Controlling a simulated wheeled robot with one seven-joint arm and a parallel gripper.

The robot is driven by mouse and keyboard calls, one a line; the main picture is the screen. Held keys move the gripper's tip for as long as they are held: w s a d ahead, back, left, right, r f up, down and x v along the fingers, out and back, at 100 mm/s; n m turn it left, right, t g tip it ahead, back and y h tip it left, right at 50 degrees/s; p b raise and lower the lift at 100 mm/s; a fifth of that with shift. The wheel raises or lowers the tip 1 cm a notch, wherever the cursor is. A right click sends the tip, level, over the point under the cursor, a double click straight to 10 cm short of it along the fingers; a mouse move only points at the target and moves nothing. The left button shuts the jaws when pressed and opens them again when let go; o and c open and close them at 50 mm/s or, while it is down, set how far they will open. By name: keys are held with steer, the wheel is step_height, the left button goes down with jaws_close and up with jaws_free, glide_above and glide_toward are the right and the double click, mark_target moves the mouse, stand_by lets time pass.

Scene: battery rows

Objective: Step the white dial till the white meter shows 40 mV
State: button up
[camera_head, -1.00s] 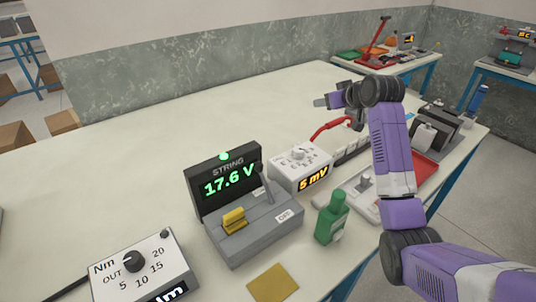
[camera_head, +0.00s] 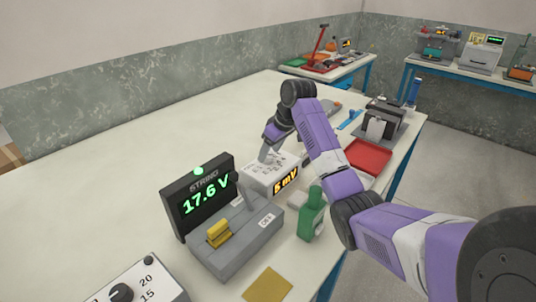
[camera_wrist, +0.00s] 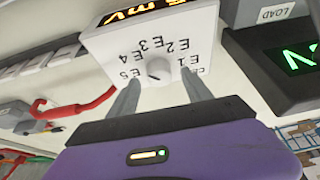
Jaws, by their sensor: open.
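The white meter (camera_head: 262,180) is a white box on the bench with an orange display reading 5 mV on its front. In the wrist view the white meter (camera_wrist: 102,42) appears upside down, with E-numbered marks on its top around the white dial (camera_wrist: 158,70). My gripper (camera_wrist: 158,92) is open, with one fingertip on each side of the dial and a gap to it. In the head view my gripper (camera_head: 268,154) points down at the meter's top, and it and the arm hide the dial there.
A grey STRING unit (camera_head: 235,243) showing 17.6 V with a yellow switch stands left of the meter. A green bottle (camera_head: 311,218) stands in front. A red tray (camera_head: 368,157) lies right. A red cable (camera_wrist: 80,108) runs beside the meter. The bench's back left is clear.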

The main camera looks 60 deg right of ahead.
steer(key=shift+x, duration=1.05)
steer(key=shift+c, duration=0.2)
jaws_close()
steer(key=shift+r, duration=0.1)
steer(key=shift+p, duration=0.35)
